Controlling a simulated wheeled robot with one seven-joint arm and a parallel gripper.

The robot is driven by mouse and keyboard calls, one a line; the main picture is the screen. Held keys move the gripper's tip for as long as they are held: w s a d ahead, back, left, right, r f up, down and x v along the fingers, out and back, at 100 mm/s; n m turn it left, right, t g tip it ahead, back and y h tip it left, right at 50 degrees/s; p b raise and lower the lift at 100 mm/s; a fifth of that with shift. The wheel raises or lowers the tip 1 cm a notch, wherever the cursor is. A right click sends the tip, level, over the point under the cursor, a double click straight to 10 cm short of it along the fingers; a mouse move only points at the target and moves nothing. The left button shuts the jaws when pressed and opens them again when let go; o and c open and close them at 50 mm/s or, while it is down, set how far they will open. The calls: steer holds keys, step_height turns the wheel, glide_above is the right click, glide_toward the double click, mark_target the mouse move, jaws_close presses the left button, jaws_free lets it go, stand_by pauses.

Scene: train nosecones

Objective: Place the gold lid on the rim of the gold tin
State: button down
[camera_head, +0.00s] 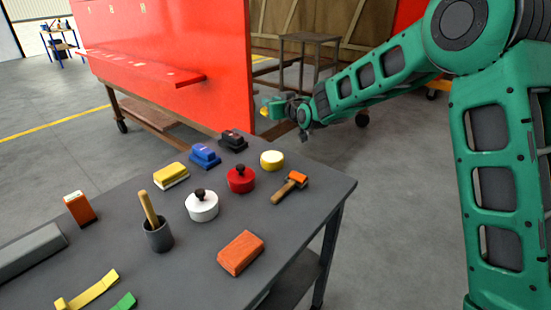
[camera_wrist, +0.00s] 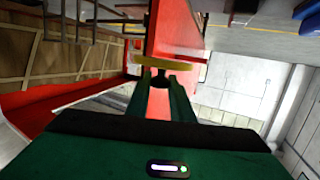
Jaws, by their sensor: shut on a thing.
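The gold tin (camera_head: 272,160) is a short round yellow tin on the dark table, beyond the red tin and near the far right edge. My gripper (camera_head: 277,107) is well above and behind the table, pointing left. It is shut on the gold lid (camera_head: 265,108), small in the head view and apart from the tin. In the wrist view the lid (camera_wrist: 185,64) shows as a thin yellow edge across the tips of my gripper (camera_wrist: 161,76). A dark part, seemingly its knob, sits between the fingers.
On the table (camera_head: 205,258) stand a red tin (camera_head: 241,179) and a white tin (camera_head: 202,206), both with black-knobbed lids. A brush (camera_head: 290,187) lies right of the red tin. A cup with a stick (camera_head: 158,235) stands nearer. A red panel (camera_head: 170,60) rises behind.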

steer(key=shift+s+a+r+y, duration=0.1)
steer(key=shift+a+r+y, duration=0.25)
steer(key=shift+a, duration=0.35)
steer(key=shift+s+a, duration=0.2)
steer(key=shift+s, duration=0.05)
glide_above(272, 156)
step_height(272, 156, down, 7)
steer(key=shift+r, duration=0.1)
step_height(272, 156, down, 4)
steer(key=shift+f, duration=0.1)
steer(key=c, duration=1.6)
jaws_free()
steer(key=shift+o, duration=0.2)
